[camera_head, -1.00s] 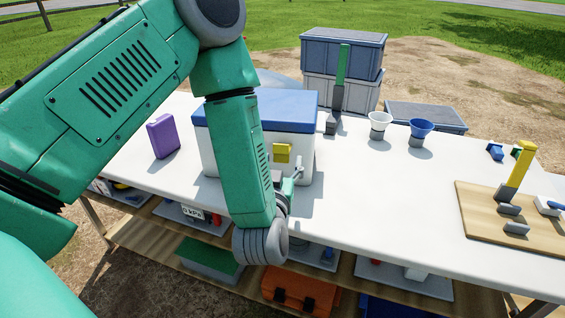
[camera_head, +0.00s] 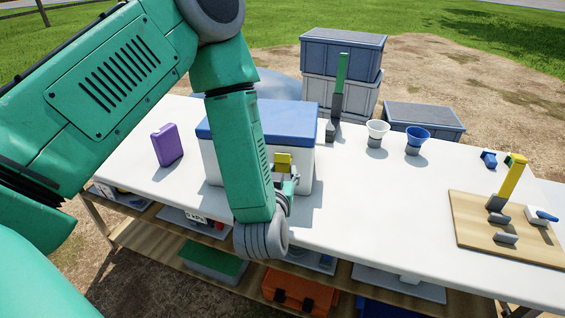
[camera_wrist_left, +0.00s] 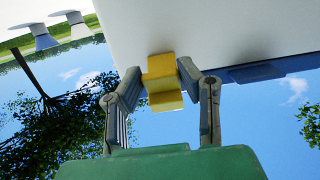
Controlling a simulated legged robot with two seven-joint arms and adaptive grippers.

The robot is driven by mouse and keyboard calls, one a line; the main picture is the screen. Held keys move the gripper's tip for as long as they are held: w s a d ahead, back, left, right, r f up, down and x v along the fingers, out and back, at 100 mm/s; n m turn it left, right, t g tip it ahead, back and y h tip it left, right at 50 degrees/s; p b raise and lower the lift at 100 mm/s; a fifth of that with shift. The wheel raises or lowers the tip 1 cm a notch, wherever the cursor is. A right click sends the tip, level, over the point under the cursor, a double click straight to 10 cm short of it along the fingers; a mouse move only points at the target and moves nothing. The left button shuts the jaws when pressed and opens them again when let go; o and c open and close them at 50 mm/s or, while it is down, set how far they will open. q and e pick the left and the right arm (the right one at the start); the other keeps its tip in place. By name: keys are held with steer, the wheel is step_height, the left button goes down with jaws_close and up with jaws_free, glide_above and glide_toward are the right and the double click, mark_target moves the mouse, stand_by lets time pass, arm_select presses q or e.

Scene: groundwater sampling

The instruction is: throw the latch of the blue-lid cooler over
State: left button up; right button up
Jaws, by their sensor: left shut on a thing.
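The cooler (camera_head: 215,163) has a white body and a blue lid (camera_head: 290,117) and stands on the white table. Its yellow latch (camera_head: 283,160) is on the front face, just below the lid. My left gripper (camera_head: 286,178) is at the cooler's front, partly hidden by my own arm. In the left wrist view the yellow latch (camera_wrist_left: 162,82) sits between the fingertips of my left gripper (camera_wrist_left: 161,78), and the fingers are shut on it. The lid appears closed. My right gripper is not in view.
A purple container (camera_head: 168,145) stands left of the cooler. To its right are a green-handled tool (camera_head: 339,90), a white funnel (camera_head: 376,132) and a blue funnel (camera_head: 415,138). A wooden board (camera_head: 470,237) lies at the right. The table between is clear.

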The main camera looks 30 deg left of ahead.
mark_target(282, 155)
arm_select(q)
steer(key=r+g+p, duration=0.1)
steer(key=p, duration=0.3)
steer(key=r+g+h+p, duration=0.1)
steer(key=g+p, duration=0.1)
steer(key=p, duration=0.2)
steer(key=w+r+g+h+p, duration=0.1)
steer(key=r+p, duration=0.1)
steer(key=p, duration=0.2)
steer(key=shift+a+r+g, duration=0.1)
steer(key=shift+a+g, duration=0.15)
steer(key=shift+g, duration=0.15)
steer(key=g+p, duration=0.1)
steer(key=p, duration=0.2)
steer(key=w+r+g+h+p, duration=0.1)
steer(key=g+p, duration=0.1)
steer(key=p, duration=0.1)
steer(key=w+a+g+h+p, duration=0.1)
steer(key=p, duration=0.2)
steer(key=shift+r+g, duration=0.3)
steer(key=shift+w+a+g+h+p, duration=0.15)
steer(key=shift+w+g+h+p, duration=0.35)
steer(key=shift+g+p, duration=0.55)
steer(key=shift+s, duration=0.1)
steer(key=o, duration=1.2)
steer(key=shift+c, duration=0.2)
steer(key=shift+r, duration=0.1)
steer(key=v, duration=1.1)
steer(key=shift+r, duration=0.3)
